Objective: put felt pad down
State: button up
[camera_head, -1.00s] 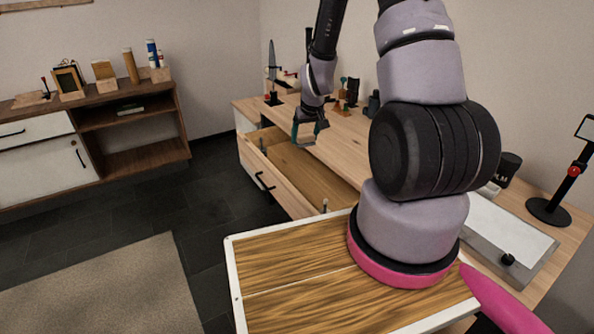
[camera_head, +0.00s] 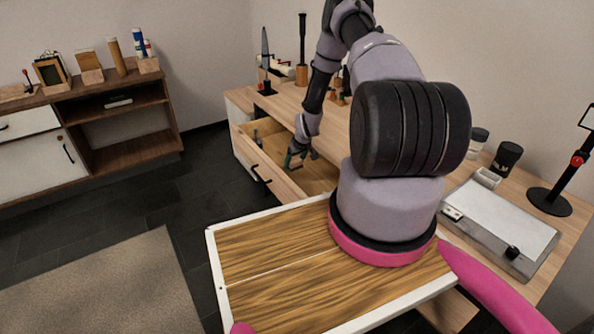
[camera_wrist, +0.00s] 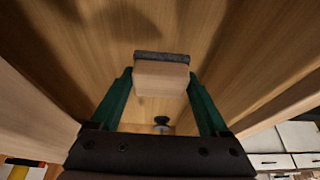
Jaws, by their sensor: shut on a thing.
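The felt pad (camera_wrist: 161,77) is a pale wooden block with a dark grey felt strip along one edge. It sits between the green fingers of my gripper (camera_wrist: 161,85), which is shut on it. In the head view my gripper (camera_head: 296,156) is low inside the open desk drawer (camera_head: 318,187). The drawer's wooden floor and side walls surround the fingers in the wrist view. The pad cannot be made out in the head view, and whether it touches the drawer floor is unclear.
A small dark object (camera_wrist: 162,121) shows beyond the pad in the wrist view. The desk (camera_head: 350,125) above carries tools, cups and a white board (camera_head: 500,220). A shelf unit (camera_head: 120,120) stands at the left.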

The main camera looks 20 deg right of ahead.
aim_at(295, 176)
jog(key=shift+f, duration=2.3)
jog(key=shift+f, duration=0.15)
jog(key=o, duration=1.5)
jog(key=shift+c, duration=0.2)
